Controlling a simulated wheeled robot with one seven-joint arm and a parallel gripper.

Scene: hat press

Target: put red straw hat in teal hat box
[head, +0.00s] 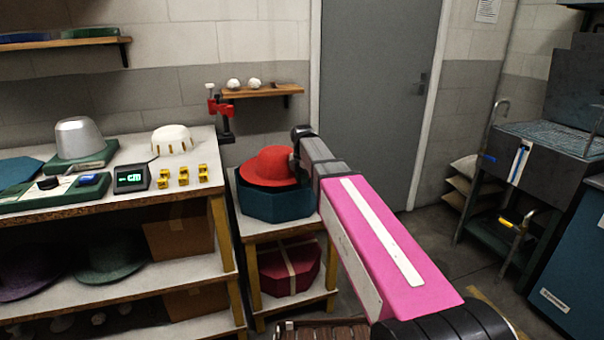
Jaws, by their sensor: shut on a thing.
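The red straw hat (270,167) is over the teal hat box (278,206), tilted, with its brim inside or just above the box's open top; I cannot tell whether it touches the bottom. The box is many-sided and stands on the small side table. My gripper (297,163) is at the hat's right edge, shut on it. The fingertips are mostly hidden by the hat and my dark wrist. My pink arm reaches in from the lower right and covers the box's right side.
A dark red hat box (289,268) sits on the shelf below. The workbench (140,195) at the left holds a metal hat block (78,138), a scale (131,178) and yellow clips. Floor at the right is partly free.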

